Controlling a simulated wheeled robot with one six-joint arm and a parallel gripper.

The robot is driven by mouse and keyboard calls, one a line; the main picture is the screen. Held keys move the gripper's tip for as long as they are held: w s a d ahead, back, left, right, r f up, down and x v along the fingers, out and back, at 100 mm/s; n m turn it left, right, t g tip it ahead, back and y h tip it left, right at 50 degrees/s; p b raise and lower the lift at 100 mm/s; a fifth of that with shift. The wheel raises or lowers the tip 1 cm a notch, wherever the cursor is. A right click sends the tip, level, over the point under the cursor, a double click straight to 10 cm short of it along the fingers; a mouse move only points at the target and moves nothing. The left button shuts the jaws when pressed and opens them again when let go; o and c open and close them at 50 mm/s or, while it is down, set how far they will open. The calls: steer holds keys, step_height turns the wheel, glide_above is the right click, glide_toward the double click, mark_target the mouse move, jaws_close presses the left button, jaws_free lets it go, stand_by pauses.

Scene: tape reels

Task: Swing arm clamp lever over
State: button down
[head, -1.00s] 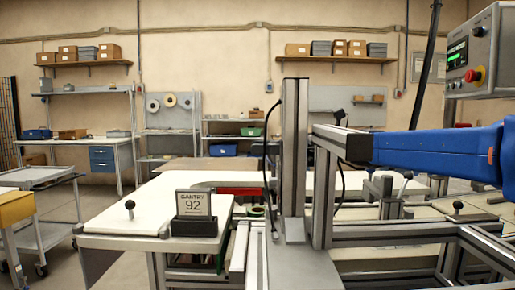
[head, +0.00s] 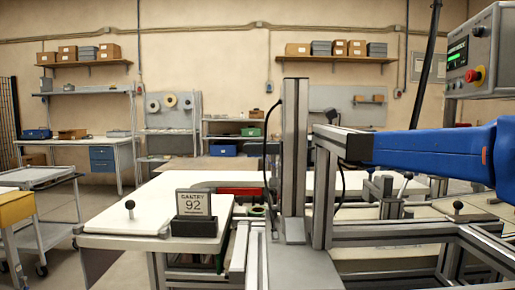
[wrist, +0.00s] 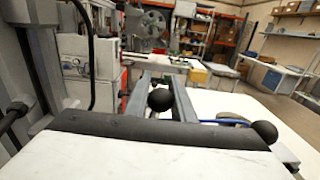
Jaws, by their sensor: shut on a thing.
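In the wrist view the two long grey fingers of my gripper (wrist: 158,82) reach away from a black crossbar. The clamp lever's round black knob (wrist: 161,99) sits between them, and they are shut on it. The knob hides most of the lever's stem. In the head view a small dark lever end (head: 332,113) stands just above the aluminium rail, left of the blue arm's dark end collar. My fingers cannot be made out clearly there.
A tall aluminium upright (head: 294,150) stands close to the left of the rail. A control box (head: 470,55) with a red button hangs at upper right. A sign reading "GANTRY 92" (head: 193,205) stands on a white table with another black-knobbed lever (head: 130,207).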

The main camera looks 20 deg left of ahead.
steer(key=w+a+f+m, duration=0.1)
steer(key=w+f+m, duration=0.2)
steer(key=w+m, duration=0.2)
steer(key=shift+a+f+m, duration=0.15)
steer(key=shift+m, duration=0.95)
steer(key=c, duration=1.5)
jaws_free()
steer(key=shift+f, duration=0.1)
